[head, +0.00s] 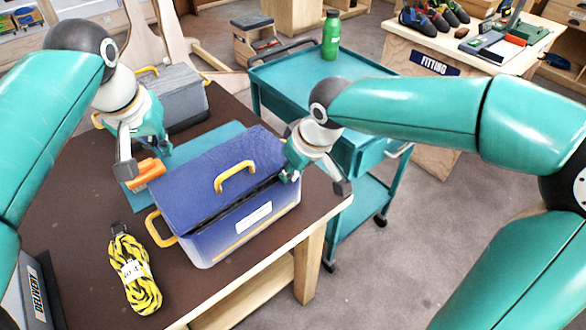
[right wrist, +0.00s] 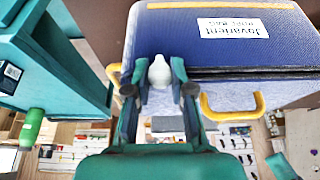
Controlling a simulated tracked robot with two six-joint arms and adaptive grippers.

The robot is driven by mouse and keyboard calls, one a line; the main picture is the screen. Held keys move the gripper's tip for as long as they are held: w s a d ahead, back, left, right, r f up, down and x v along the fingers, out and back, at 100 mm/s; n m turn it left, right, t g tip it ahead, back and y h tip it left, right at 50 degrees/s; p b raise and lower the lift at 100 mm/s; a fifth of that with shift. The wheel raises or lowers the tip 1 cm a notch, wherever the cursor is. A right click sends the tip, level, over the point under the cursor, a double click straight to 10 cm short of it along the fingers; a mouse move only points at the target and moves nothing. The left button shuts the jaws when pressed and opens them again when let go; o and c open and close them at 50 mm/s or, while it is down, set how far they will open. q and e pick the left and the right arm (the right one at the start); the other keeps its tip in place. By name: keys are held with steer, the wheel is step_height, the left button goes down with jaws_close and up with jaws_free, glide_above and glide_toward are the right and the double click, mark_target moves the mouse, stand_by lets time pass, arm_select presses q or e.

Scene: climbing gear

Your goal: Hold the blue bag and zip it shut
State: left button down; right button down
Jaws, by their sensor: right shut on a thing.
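The blue bag (head: 220,190) stands on the dark table, with a yellow handle on its lid and another at its left end. A dark gap runs along the seam under its lid. My right gripper (head: 290,174) is at the bag's right end by the seam. In the right wrist view my right gripper (right wrist: 160,90) is shut on a small pale piece (right wrist: 159,71), seemingly the zip pull, against the bag (right wrist: 215,45).
A yellow-black rope bundle (head: 134,272) lies at the front left. A grey box (head: 178,98) stands behind. A teal cart (head: 285,75) with a green bottle (head: 331,36) stands beyond the table.

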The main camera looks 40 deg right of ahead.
mark_target(169, 185)
arm_select(q)
steer(key=shift+w+a+f+y, duration=0.2)
steer(key=shift+a+f, duration=0.25)
steer(key=shift+f, duration=0.05)
steer(key=shift+w+a+f+y, duration=0.2)
steer(key=shift+a+f, duration=0.2)
steer(key=shift+f, duration=0.1)
steer(key=shift+a+f+n, duration=0.1)
steer(key=shift+f+n, duration=0.2)
steer(key=shift+f, duration=2.25)
steer(key=shift+f, duration=0.8)
arm_select(e)
steer(key=shift+s, duration=0.1)
